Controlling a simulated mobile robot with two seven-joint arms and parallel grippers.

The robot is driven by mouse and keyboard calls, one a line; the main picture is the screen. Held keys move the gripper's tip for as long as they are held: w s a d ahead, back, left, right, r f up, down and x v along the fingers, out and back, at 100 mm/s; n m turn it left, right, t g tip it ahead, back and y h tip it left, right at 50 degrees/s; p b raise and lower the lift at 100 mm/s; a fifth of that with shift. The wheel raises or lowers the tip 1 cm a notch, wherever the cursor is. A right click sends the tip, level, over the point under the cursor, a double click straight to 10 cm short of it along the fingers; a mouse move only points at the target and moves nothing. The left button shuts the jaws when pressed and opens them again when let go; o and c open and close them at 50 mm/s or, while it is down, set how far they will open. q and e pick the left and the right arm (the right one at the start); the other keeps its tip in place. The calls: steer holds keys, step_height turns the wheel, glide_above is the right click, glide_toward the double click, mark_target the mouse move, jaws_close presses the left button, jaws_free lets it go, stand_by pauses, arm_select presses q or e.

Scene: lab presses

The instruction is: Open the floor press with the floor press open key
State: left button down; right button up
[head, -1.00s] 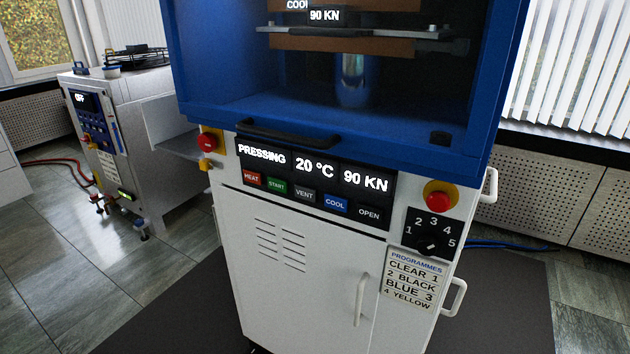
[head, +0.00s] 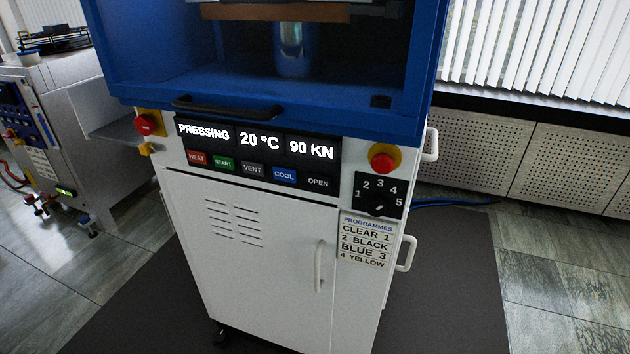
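The floor press (head: 200,285) stands in front of me, with a white cabinet below and a blue hood (head: 340,115) above. Its display (head: 259,140) reads PRESSING, 20 °C and 90 KN. Below the display is a row of keys: HEAT, START, VENT, COOL and the dark floor press open key (head: 318,183) at the right end, marked OPEN. A metal cylinder (head: 295,48) shows inside the hood under a brown plate; the upper part of the press is cut off. Neither of my grippers is in view.
Red stop buttons sit left (head: 147,124) and right (head: 383,161) of the display. A programme dial (head: 379,208) is at the right. White side handles (head: 405,254) stick out. Another machine (head: 85,115) stands at the left. The dark mat (head: 455,290) is clear.

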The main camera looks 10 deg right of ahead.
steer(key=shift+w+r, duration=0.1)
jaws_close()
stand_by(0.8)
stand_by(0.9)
